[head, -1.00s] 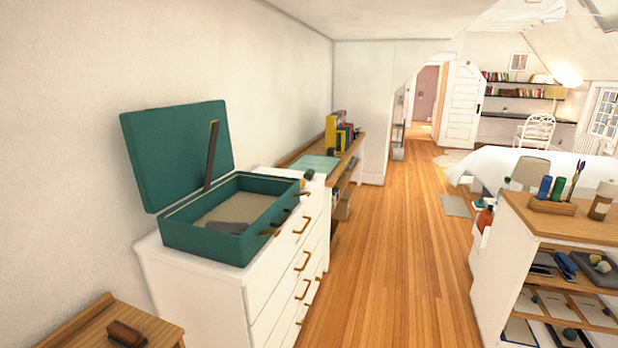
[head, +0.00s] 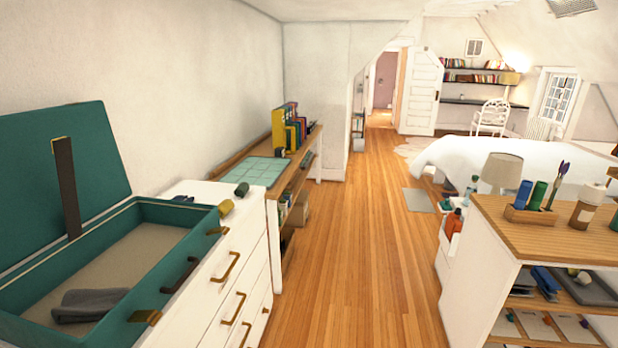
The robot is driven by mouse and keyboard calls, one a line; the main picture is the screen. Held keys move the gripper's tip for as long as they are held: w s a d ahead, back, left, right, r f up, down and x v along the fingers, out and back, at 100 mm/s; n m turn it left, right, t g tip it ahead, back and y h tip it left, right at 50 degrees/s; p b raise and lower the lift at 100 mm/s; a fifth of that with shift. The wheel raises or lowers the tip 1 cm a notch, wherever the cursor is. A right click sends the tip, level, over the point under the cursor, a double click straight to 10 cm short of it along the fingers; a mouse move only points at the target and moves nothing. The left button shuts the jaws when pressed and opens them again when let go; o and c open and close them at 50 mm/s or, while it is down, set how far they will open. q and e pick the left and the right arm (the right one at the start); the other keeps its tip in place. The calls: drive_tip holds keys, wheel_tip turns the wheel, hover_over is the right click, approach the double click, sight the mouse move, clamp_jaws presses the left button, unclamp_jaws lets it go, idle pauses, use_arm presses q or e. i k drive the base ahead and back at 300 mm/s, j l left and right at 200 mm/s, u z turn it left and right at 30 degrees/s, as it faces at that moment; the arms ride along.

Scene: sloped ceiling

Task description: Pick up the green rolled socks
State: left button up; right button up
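A small dark green roll (head: 242,189), which looks like the green rolled socks, lies on the white dresser (head: 195,188) near its far right edge, just beyond the open teal case (head: 165,212). A mustard-yellow roll (head: 226,207) sits close by it at the case's corner. A dark grey folded cloth (head: 88,304) lies inside the case. Neither of my grippers is in view.
The case lid (head: 60,180) stands open against the wall. A wooden desk (head: 300,165) with books (head: 289,128) stands beyond the dresser. A shelf unit (head: 545,238) stands at right. The wooden floor (head: 350,260) between is clear.

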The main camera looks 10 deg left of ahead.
sight(243, 187)
drive_tip(key=i+u, duration=0.2)
drive_tip(key=i, duration=0.25)
drive_tip(key=i+l+u, duration=0.15)
drive_tip(key=i, duration=0.25)
drive_tip(key=i+l+u, duration=0.2)
drive_tip(key=i, duration=0.25)
drive_tip(key=i+l+u, duration=0.2)
drive_tip(key=i, duration=0.2)
